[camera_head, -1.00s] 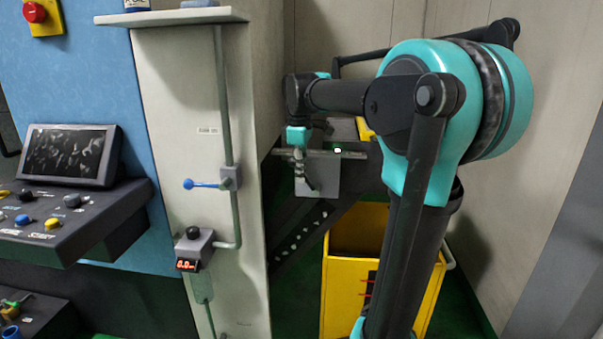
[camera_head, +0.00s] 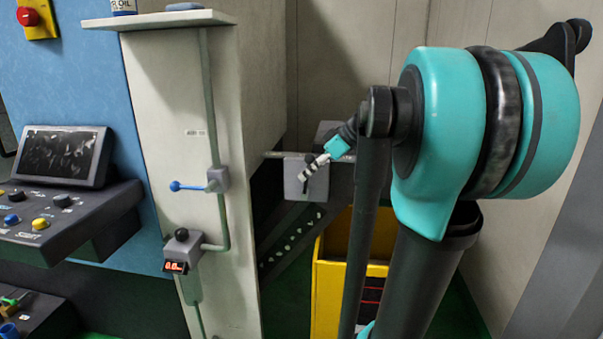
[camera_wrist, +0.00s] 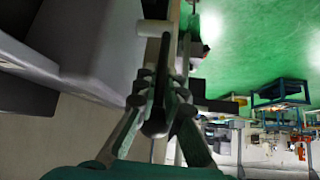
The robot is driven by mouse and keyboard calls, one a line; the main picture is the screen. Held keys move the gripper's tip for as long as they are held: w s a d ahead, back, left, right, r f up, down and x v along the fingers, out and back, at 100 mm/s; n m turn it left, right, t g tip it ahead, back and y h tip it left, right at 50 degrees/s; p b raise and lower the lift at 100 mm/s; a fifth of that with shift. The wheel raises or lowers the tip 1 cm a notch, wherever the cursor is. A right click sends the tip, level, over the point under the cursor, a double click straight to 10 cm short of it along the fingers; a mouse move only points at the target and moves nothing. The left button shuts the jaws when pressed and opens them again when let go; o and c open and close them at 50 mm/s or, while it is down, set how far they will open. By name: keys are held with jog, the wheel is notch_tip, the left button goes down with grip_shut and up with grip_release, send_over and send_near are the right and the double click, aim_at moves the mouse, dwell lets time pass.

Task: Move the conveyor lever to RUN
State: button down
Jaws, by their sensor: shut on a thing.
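The grey lever box (camera_head: 294,188) is on the dark inclined conveyor (camera_head: 290,240), behind the column. My gripper (camera_head: 306,176) is in front of the box, tilted down to the left. In the wrist view my gripper (camera_wrist: 163,78) has its fingers close together around a dark rounded piece, the conveyor lever (camera_wrist: 154,124). The fingers and the box's small size hide most of the lever. I see no RUN marking, so I cannot tell its position from a label.
A yellow bin (camera_head: 328,290) stands below the conveyor. A pale column (camera_head: 180,120) with a blue-handled lever (camera_head: 188,186) and a control panel (camera_head: 62,215) are on the left. A wall closes the back. Green floor shows in the wrist view (camera_wrist: 255,45).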

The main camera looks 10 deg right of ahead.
aim_at(307, 180)
jog(key=shift+s+d+f+t+y, duration=0.15)
jog(key=shift+d+t+y, duration=0.1)
jog(key=shift+d+y, duration=0.35)
jog(key=shift+d+f+t+y, duration=0.1)
jog(key=shift+d+t+y, duration=0.15)
jog(key=shift+d+y, duration=0.3)
jog(key=shift+s+d+f+t+y, duration=0.2)
jog(key=shift+d+f+y, duration=0.1)
jog(key=shift+y, duration=0.4)
jog(key=shift+s+d+f+t+y, duration=0.1)
jog(key=shift+d+f+t+y, duration=0.15)
jog(key=shift+y, duration=0.4)
jog(key=c, duration=1.6)
grip_release()
jog(key=shift+s, duration=0.1)
jog(key=v, duration=1.2)
